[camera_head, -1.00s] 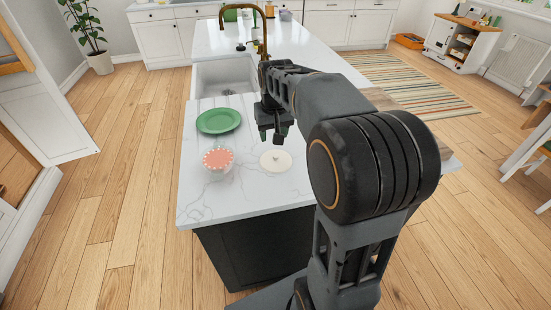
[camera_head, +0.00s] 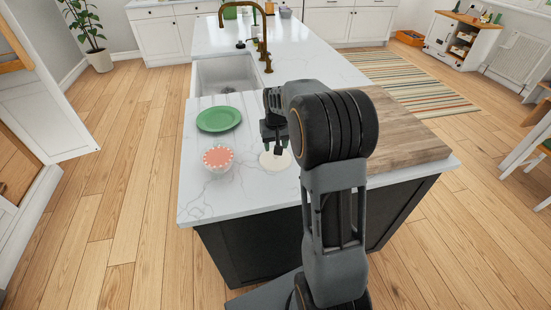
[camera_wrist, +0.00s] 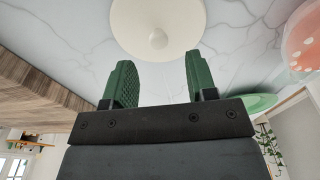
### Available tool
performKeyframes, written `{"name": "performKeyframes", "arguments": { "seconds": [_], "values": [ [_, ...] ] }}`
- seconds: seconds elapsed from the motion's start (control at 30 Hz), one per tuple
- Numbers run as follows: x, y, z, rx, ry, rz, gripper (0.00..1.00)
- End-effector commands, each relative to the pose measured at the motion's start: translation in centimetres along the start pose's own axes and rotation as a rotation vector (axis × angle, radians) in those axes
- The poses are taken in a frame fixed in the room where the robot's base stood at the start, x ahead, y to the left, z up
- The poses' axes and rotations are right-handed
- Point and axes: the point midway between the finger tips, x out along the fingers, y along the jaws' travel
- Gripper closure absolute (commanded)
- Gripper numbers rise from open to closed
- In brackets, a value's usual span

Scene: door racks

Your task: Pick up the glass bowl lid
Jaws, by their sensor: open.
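The lid (camera_head: 277,164) is a round, cream-white disc lying on the white marble counter. In the wrist view the lid (camera_wrist: 158,18) shows a small round knob at its middle, ahead of my fingers. My gripper (camera_head: 274,146) is over the lid's far part and hides some of it. In the wrist view my gripper (camera_wrist: 158,82) has its two green pads wide apart with nothing between them. A bowl (camera_head: 217,160) with a pink, white-dotted top stands to the left of the lid, apart from it.
A green plate (camera_head: 218,119) lies behind the bowl. A sink (camera_head: 226,76) and brass faucet (camera_head: 263,30) are further back. A wooden board (camera_head: 405,135) covers the counter's right end. The counter in front of the lid is clear.

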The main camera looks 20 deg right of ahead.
Motion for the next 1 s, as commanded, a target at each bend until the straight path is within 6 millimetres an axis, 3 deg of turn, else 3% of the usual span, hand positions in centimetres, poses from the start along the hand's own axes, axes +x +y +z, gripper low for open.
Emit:
{"name": "performKeyframes", "arguments": {
  "seconds": [0.3,0.67,1.0],
  "values": [
    [3.9,0.1,0.3,0.000,-0.002,0.000,0.48],
    [4.5,0.1,0.3,0.000,0.000,0.000,0.49],
    [4.5,0.1,0.3,0.000,0.000,0.000,0.81]
  ]
}}
